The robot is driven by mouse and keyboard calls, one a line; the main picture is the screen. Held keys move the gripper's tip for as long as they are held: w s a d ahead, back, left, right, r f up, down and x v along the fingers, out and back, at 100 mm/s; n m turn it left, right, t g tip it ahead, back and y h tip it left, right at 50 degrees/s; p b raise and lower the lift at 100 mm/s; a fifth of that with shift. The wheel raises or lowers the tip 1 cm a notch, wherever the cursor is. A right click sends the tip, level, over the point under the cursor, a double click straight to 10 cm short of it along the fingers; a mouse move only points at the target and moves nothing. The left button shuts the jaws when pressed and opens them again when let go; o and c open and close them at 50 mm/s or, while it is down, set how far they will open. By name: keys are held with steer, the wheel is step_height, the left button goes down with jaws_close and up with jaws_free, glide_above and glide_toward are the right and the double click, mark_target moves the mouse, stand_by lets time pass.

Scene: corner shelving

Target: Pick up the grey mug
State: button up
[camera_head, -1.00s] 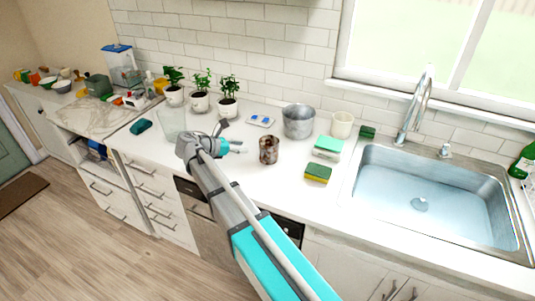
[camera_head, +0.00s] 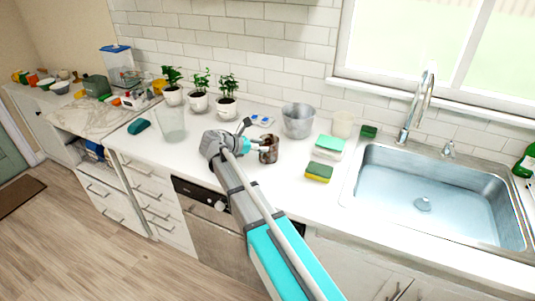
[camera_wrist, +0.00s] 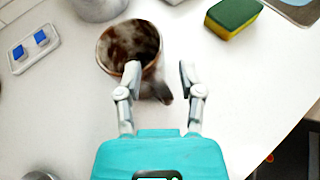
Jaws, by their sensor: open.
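The mug (camera_head: 270,156) is mottled brown and grey and stands upright on the white counter. In the wrist view the mug (camera_wrist: 127,45) is seen from above, with a dark interior and its handle (camera_wrist: 158,91) pointing towards my gripper. My gripper (camera_wrist: 160,72) is open, with the handle lying between its two fingers. The left finger overlaps the mug's rim in the picture; I cannot tell whether it touches. In the head view my gripper (camera_head: 258,147) reaches the mug from the left, close to the counter.
A metal pot (camera_head: 298,122) and a cream cup (camera_head: 342,124) stand behind the mug. Sponges (camera_head: 318,172) lie to its right, before the sink (camera_head: 435,195). A small tray with blue pieces (camera_head: 262,119) lies behind. A clear glass container (camera_head: 171,124) and potted plants stand left.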

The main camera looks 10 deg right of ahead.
mark_target(272, 149)
steer(key=shift+b+x, duration=0.8)
steer(key=shift+x, duration=1.8)
steer(key=shift+w+r, duration=0.1)
steer(key=shift+r, duration=0.1)
jaws_close()
